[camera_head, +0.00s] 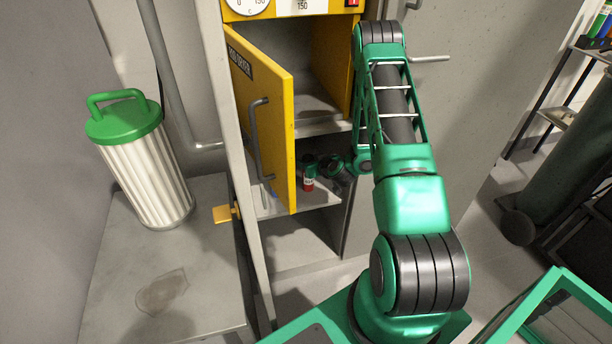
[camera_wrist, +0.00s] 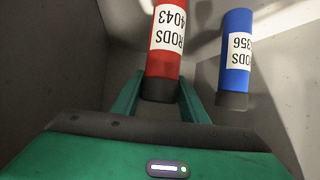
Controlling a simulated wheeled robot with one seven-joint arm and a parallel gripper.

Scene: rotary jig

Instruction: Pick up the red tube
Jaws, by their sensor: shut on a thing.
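The red tube (camera_wrist: 166,48) has a white label reading RODS 4043 and a dark end. In the wrist view it lies between the two green fingers of my gripper (camera_wrist: 160,84), which is shut on it. In the head view a small part of the red tube (camera_head: 308,185) shows below my green gripper (camera_head: 309,168), inside the lower part of the cabinet behind the yellow door. Its other end is cut off by the top edge of the wrist view.
A blue tube (camera_wrist: 236,52) with a white label is close to the right of the red one, apart from it. The yellow door (camera_head: 268,125) stands open, left of my gripper. A white ribbed canister (camera_head: 147,175) with a green lid stands on the grey bench (camera_head: 205,275).

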